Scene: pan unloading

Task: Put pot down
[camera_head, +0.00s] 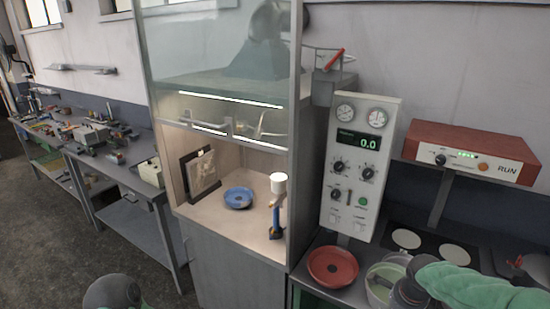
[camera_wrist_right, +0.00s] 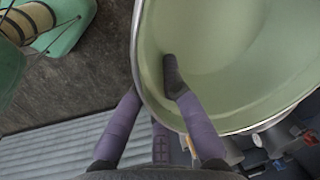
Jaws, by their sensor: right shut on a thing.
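The pot (camera_head: 378,287) is at the bottom right of the head view, with a pale green inside and a thin metal rim. My right gripper (camera_head: 404,292) is at its right side. The pot also fills much of the right wrist view (camera_wrist_right: 240,55). There my right gripper (camera_wrist_right: 151,80) is shut on its wall, one purple finger inside and one outside the rim. The pot's underside is hidden, so I cannot tell whether it touches the counter.
A red dish (camera_head: 333,267) sits on the counter just left of the pot. Two pale round hob plates (camera_head: 407,239) lie behind it. A control panel (camera_head: 361,165) stands behind the dish. The fume cupboard holds a blue dish (camera_head: 238,198) and a white-topped blue stand (camera_head: 277,205).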

